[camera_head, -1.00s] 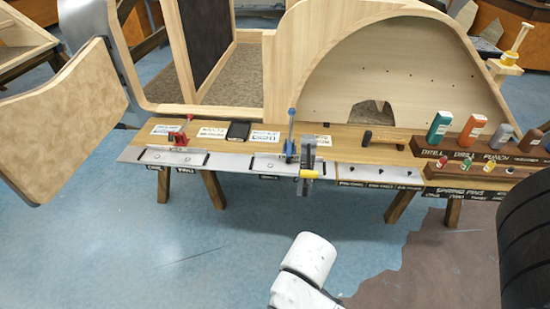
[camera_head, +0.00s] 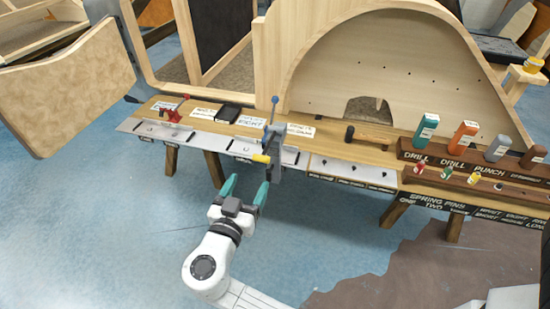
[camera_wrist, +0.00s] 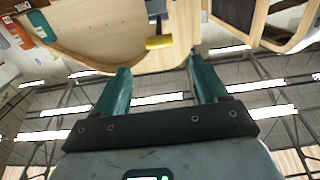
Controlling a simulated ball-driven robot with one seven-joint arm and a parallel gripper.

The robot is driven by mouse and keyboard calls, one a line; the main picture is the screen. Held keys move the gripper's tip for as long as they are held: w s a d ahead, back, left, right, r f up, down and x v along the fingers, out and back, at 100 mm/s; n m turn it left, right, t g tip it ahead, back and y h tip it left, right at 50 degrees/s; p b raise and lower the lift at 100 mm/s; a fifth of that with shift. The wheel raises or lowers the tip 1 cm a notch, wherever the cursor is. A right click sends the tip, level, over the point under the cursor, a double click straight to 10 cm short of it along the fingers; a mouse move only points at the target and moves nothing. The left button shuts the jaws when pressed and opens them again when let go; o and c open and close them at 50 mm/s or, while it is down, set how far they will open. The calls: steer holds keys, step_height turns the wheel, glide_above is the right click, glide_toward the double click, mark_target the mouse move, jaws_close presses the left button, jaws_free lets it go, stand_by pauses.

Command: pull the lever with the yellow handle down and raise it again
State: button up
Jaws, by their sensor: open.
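The lever (camera_head: 276,150) is a grey upright piece at the front edge of the bench, with a short yellow handle (camera_head: 261,158) sticking out to the left. A blue-knobbed part (camera_head: 274,101) stands just behind it. My gripper (camera_head: 247,188) has teal fingers spread open and empty. It is in front of the bench and a little below the yellow handle, apart from it. In the wrist view the yellow handle (camera_wrist: 159,42) shows ahead, between the lines of the two teal fingers (camera_wrist: 160,75) and beyond their tips.
The bench (camera_head: 340,150) carries labels, a red clamp-like tool (camera_head: 174,112), a black device (camera_head: 229,111) and a hammer-like tool (camera_head: 367,138). Coloured tools (camera_head: 465,137) stand in a rack at the right. A wooden arch (camera_head: 400,60) rises behind.

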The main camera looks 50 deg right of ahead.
mark_target(260, 159)
steer(key=p+x, duration=0.2)
steer(key=x, duration=0.8)
steer(key=shift+w+d, duration=0.1)
steer(key=shift+d, duration=0.25)
steer(key=shift+c, duration=0.3)
jaws_close()
